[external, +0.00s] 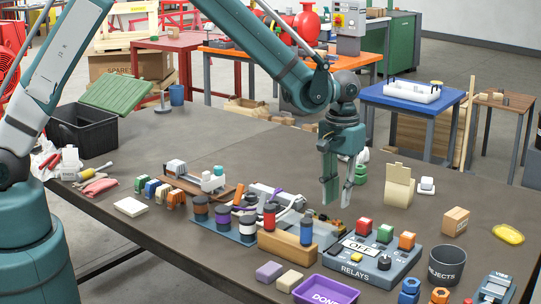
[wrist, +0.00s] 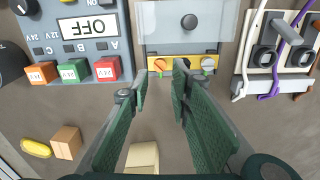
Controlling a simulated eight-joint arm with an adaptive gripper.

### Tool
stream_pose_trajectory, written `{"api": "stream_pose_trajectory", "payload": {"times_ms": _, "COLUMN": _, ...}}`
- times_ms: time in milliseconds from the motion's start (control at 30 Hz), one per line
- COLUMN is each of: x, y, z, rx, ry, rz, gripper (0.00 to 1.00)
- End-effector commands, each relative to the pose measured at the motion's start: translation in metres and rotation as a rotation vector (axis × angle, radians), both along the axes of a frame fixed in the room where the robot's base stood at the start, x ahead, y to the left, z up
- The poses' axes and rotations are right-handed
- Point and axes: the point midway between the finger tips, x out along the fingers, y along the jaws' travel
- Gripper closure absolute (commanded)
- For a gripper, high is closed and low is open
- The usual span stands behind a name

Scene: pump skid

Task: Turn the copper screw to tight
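A yellow strip (wrist: 182,64) with small round screw-like parts shows at the top of the wrist view. An orange, copper-like one (wrist: 160,65) sits at its left end, just beyond my fingertips. A pale one (wrist: 208,62) with coloured marks sits at its right end; the middle of the strip is partly hidden by my right finger. I cannot tell how far any screw is turned. My gripper (wrist: 161,82) is open, with nothing between its fingers. In the external view my gripper (external: 337,194) points down above the table, behind the relay box; the screws are hard to make out there.
The relay box (external: 368,258) with coloured buttons stands beside the strip; it also shows in the wrist view (wrist: 84,42). A clear cover with a black knob (wrist: 189,21) adjoins the strip. A device with purple cable (wrist: 275,55) is at right. A cardboard piece (external: 398,187) stands nearby.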

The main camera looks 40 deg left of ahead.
Motion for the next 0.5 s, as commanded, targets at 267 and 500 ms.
{"api": "stream_pose_trajectory", "payload": {"times_ms": 267, "x": 0.0, "y": 0.0, "z": -0.033, "rx": 0.0, "ry": 0.0, "rz": 0.0, "gripper": 0.79}}
{"api": "stream_pose_trajectory", "payload": {"times_ms": 500, "x": 0.0, "y": 0.0, "z": -0.055, "rx": 0.0, "ry": 0.0, "rz": 0.0, "gripper": 0.79}}
